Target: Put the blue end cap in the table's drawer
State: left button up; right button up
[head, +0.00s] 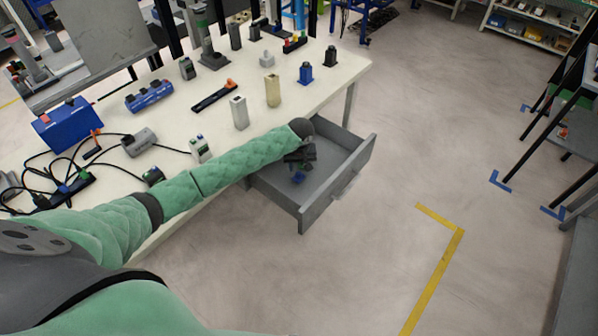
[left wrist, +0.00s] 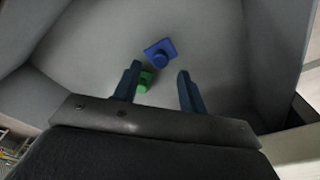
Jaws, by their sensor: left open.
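The table's drawer (head: 318,205) is pulled open at the table's right end. The blue end cap (left wrist: 160,52), a flat plate with a round stub, is inside the drawer, apart from my fingers in the left wrist view. My right gripper is out of view.
The white table (head: 290,112) holds a blue and black part (head: 305,73), a beige block (head: 272,90), a grey block (head: 239,112), a blue box (head: 68,124) and cables. Clear floor lies right of the drawer; a dark-legged rack (head: 565,125) stands farther right.

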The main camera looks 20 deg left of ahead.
aim_at(299, 181)
pick_arm(q)
notch_tip(299, 181, up, 8)
jog(key=b, duration=0.1)
jog(key=shift+s+d, duration=0.25)
jog(key=shift+s, duration=0.2)
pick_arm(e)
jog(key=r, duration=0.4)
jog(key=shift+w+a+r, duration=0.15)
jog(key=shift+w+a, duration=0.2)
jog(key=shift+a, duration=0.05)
